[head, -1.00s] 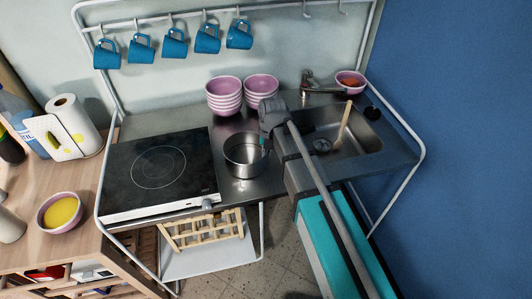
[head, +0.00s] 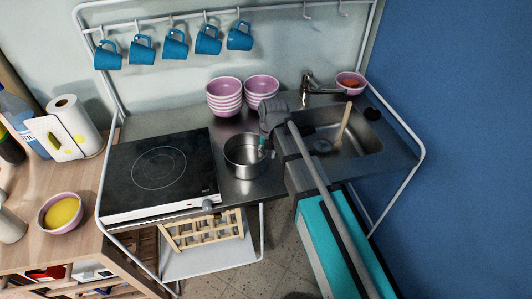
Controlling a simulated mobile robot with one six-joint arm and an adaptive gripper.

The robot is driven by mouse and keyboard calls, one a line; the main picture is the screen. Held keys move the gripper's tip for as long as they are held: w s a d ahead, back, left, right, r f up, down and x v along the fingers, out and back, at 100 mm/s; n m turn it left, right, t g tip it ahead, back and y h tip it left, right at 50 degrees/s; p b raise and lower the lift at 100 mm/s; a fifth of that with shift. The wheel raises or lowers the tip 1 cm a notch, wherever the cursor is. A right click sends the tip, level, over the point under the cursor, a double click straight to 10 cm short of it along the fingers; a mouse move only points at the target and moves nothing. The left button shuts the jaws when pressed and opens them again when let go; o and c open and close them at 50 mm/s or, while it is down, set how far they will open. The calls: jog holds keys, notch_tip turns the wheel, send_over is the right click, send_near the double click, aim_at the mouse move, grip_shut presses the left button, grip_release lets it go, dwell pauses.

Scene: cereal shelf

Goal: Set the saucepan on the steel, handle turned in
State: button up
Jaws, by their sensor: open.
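The saucepan (head: 240,165) is a round, shiny steel pot standing upright on the steel counter (head: 237,191), between the black hob and the sink. Its inside looks empty. I cannot make out its handle, which may be hidden behind my arm. My gripper (head: 264,143) is at the right rim of the pot, open. Part of it is hidden by my arm, and I cannot tell whether it touches the rim.
A black hob (head: 137,168) lies left of the pot. Stacked pink bowls (head: 223,96) stand behind it. The sink (head: 362,131) with a wooden spoon (head: 343,123) is to the right. Blue mugs (head: 174,43) hang above. Bare steel lies in front of the pot.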

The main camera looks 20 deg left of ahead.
notch_tip(320, 180, up, 12)
jog(key=d+p, duration=0.1)
jog(key=p, duration=1)
jog(key=shift+w+f, duration=0.15)
jog(key=shift+f, duration=0.05)
dwell(0.7)
jog(key=s+d+n, duration=0.3)
jog(key=d+n, duration=1.3)
jog(key=d, duration=0.1)
jog(key=s+d+n+h, duration=0.1)
jog(key=s+d+n, duration=0.2)
jog(key=d+n, duration=1.3)
jog(key=shift+d+n, duration=0.3)
jog(key=shift+d, duration=0.85)
